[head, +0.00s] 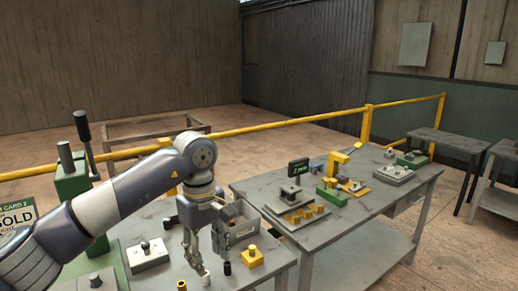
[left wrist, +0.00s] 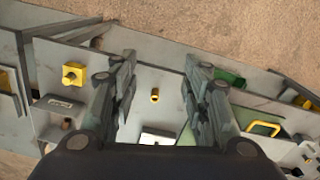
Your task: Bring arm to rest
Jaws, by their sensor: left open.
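My left gripper (head: 207,250) points down over the near grey table (head: 172,272) in the head view. In the left wrist view its two fingers stand wide apart (left wrist: 160,65), with nothing held between them. A small yellow cylindrical part (left wrist: 155,96) shows on the table surface between the fingers in that view, apart from them. My left arm reaches in from the left of the head view, bent at the elbow. My right arm and gripper are not in view.
A green press with a black lever (head: 72,185) stands left, partly behind my arm. A grey bin (head: 240,215), a yellow block with a knob (head: 253,258) and a black cylinder (head: 227,268) are near the gripper. A second table (head: 340,222) holds several fixtures. A yellow railing (head: 290,120) runs behind.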

